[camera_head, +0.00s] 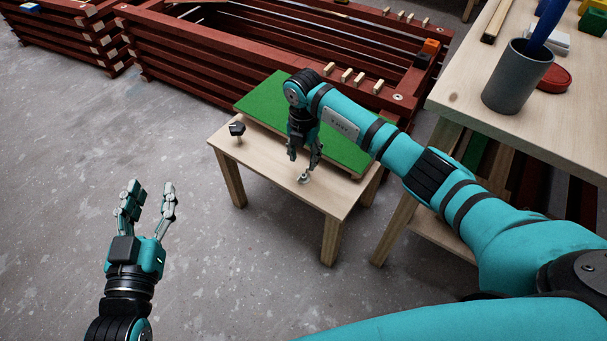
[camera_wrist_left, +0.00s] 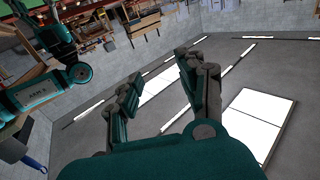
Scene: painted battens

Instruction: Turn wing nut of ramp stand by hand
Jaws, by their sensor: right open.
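A small pale wooden stand (camera_head: 262,161) with a green board (camera_head: 264,99) on it stands in the middle of the head view. A small silver piece, apparently the wing nut (camera_head: 304,179), sits near the stand's front edge. A black knob (camera_head: 237,129) stands at its left end. My right gripper (camera_head: 304,161) points down just above the silver piece, fingers apart; I cannot tell whether they touch it. My left gripper (camera_head: 153,190) is open and empty over the floor, left of the stand. Its spread fingers also fill the middle of the left wrist view (camera_wrist_left: 160,85).
Dark red battens (camera_head: 205,48) are stacked behind the stand, with small wooden blocks on top. A workbench (camera_head: 465,85) at the right carries a grey cup (camera_head: 515,82) and a red round piece (camera_head: 556,78). The concrete floor (camera_head: 70,150) at the left is clear.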

